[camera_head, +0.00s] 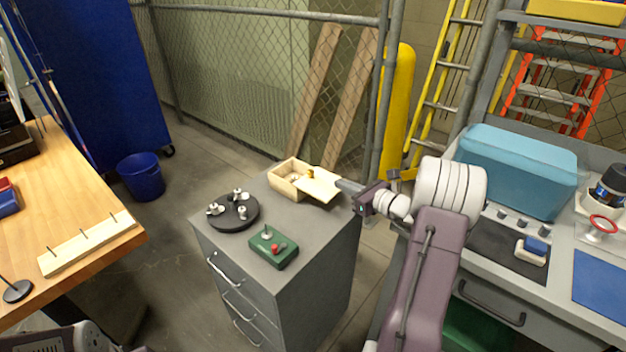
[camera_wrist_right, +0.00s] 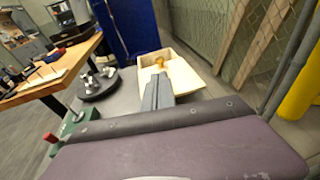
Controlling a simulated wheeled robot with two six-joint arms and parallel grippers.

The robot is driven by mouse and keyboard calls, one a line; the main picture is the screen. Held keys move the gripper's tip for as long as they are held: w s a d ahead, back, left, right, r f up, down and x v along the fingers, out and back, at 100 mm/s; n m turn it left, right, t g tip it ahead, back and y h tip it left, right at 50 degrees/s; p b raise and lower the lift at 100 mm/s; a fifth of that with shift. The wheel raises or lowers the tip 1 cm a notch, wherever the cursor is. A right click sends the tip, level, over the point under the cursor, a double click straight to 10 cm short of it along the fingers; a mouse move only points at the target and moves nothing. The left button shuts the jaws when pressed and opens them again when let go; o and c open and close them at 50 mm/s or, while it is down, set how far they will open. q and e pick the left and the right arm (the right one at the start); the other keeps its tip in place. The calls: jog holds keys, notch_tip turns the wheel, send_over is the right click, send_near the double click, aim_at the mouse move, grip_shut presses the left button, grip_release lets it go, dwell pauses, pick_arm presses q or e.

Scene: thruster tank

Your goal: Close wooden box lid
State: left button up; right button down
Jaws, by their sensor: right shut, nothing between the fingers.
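A small pale wooden box (camera_head: 285,180) sits at the back of the grey cabinet's top. Its flat lid (camera_head: 318,190) is off to the right side, leaving the left part of the box open. A small brass knob (camera_head: 311,174) stands on the lid. My right gripper (camera_head: 343,185) is shut and empty, with its fingertips at or very near the lid's right edge; contact cannot be told. In the right wrist view, the shut fingers (camera_wrist_right: 158,82) point at the lid (camera_wrist_right: 185,76) and cover part of it. My left gripper is not in view.
The cabinet top (camera_head: 225,250) also holds a round black stand (camera_head: 233,213) with metal pieces and a green control box (camera_head: 273,248) in front. A wooden table (camera_head: 75,215) is at left, a grey workbench (camera_head: 500,280) at right. Mesh fencing rises behind.

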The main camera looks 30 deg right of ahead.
aim_at(313, 173)
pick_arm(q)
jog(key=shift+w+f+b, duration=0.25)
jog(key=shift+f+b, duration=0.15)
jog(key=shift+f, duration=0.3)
pick_arm(e)
jog(key=x, duration=1)
jog(key=shift+w+f, duration=0.25)
jog(key=shift+w, duration=0.05)
